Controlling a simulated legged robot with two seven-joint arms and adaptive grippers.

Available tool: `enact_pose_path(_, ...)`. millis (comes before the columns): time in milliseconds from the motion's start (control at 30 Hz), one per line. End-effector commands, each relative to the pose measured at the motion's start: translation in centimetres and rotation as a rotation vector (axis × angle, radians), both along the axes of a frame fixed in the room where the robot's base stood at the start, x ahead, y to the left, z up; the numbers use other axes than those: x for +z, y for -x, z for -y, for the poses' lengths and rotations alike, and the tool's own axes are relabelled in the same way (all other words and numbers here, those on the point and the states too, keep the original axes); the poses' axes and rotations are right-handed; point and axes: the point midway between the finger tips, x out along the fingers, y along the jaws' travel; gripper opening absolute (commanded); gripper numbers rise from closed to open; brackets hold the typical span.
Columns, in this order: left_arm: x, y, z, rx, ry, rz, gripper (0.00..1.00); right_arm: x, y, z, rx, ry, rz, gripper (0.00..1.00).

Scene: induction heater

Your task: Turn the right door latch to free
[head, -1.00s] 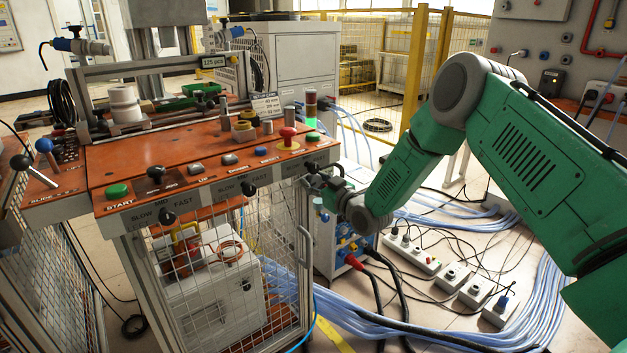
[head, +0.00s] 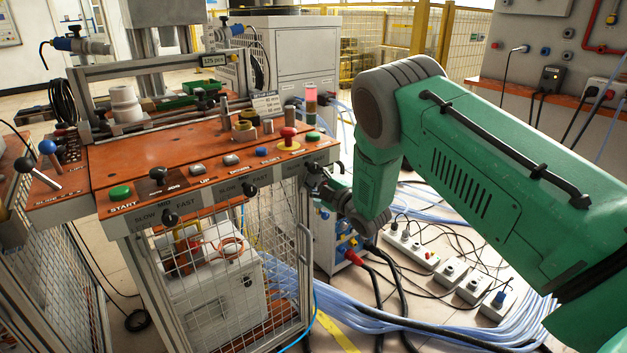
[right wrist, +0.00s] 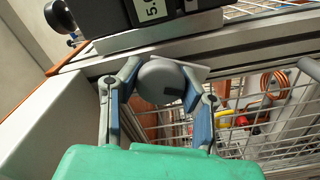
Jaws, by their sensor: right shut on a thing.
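The right door latch shows in the right wrist view as a round grey knob (right wrist: 160,82) with a pale flat plate behind it, just under the panel's metal edge. My right gripper (right wrist: 162,98) is shut on the knob, with one finger on each side. In the head view the right gripper (head: 318,180) is at the panel's front right corner, above the mesh door (head: 265,285). The latch is too small and covered there to tell its angle. My left gripper is not in view.
The orange control panel (head: 215,165) carries buttons, a red emergency stop (head: 289,138) and black knobs. A door handle (head: 305,265) stands below the gripper. Cables, hoses and socket strips (head: 440,265) cover the floor to the right. A lamp post (head: 311,100) stands behind the panel.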

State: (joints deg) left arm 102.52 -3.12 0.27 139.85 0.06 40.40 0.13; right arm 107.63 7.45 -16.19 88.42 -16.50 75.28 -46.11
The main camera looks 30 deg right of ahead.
Motion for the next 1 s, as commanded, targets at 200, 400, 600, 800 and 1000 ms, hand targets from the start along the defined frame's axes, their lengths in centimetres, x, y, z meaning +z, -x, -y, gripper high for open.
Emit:
enact_pose_path(200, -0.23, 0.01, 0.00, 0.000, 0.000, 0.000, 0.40, -0.38, 0.06, -0.35, 0.005, 0.189, 0.010, 0.03)
enact_pose_path(400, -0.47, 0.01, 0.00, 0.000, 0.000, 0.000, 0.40, -0.58, 0.10, -0.38, 0.006, 0.324, 0.018, 0.03)
enact_pose_path(600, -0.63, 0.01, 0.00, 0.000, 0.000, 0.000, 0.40, -0.71, 0.13, -0.40, 0.006, 0.411, 0.023, 0.03)
enact_pose_path(800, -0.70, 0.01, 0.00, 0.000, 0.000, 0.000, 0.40, -0.79, 0.16, -0.40, 0.008, 0.454, 0.025, 0.03)
enact_pose_path(1000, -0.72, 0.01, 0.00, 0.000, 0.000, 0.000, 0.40, -0.89, 0.18, -0.43, 0.008, 0.465, 0.024, 0.03)
